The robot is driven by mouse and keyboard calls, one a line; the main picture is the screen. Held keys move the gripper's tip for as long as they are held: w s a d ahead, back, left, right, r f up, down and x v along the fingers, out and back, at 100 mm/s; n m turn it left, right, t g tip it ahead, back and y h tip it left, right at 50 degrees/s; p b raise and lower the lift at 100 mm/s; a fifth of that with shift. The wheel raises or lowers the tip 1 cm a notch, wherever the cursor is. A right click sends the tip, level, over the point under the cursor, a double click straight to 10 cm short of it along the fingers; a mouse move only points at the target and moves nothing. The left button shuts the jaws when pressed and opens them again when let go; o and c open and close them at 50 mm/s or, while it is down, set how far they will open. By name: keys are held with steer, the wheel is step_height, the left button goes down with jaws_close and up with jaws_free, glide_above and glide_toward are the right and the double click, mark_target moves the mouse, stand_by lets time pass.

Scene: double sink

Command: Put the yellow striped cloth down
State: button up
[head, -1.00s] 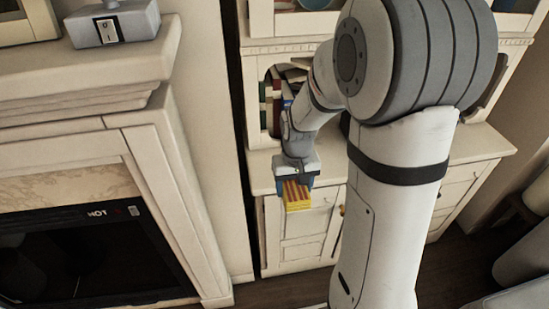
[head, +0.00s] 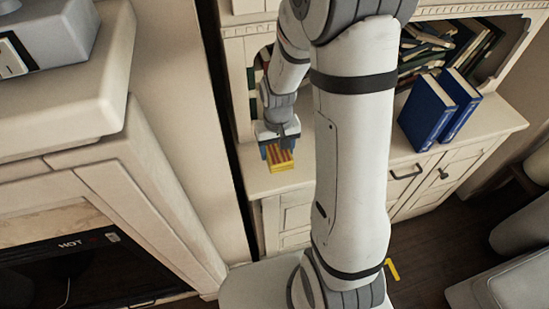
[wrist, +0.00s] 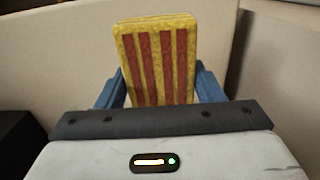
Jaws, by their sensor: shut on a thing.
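The yellow striped cloth (head: 281,158) is a small folded block, yellow with red stripes. My gripper (head: 277,150) is shut on it, over the left part of the cream cabinet top in the head view. I cannot tell whether the cloth touches that top. In the wrist view the cloth (wrist: 158,62) stands upright between the two blue fingers of my gripper (wrist: 160,90). Its lower end is hidden behind the gripper body.
The cream cabinet (head: 380,160) has a counter top with two blue books (head: 440,108) standing on its right part. More books (head: 435,45) lean in the shelf behind. A fireplace mantel (head: 60,110) with a grey box (head: 50,35) is at the left. Bare counter shows near the cloth.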

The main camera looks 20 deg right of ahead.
mark_target(277, 149)
steer(key=shift+s+f, duration=0.1)
steer(key=shift+f, duration=2.3)
steer(key=shift+f, duration=0.1)
steer(key=o, duration=0.9)
step_height(277, 149, up, 12)
steer(key=shift+r, duration=0.1)
steer(key=s+r+t, duration=0.1)
steer(key=s+r, duration=0.3)
steer(key=s+r+t, duration=0.1)
steer(key=s+r, duration=0.3)
steer(key=s, duration=0.1)
steer(key=s+r, duration=0.3)
steer(key=s, duration=0.2)
steer(key=shift+a+r+t, duration=0.1)
steer(key=shift+r+t, duration=0.3)
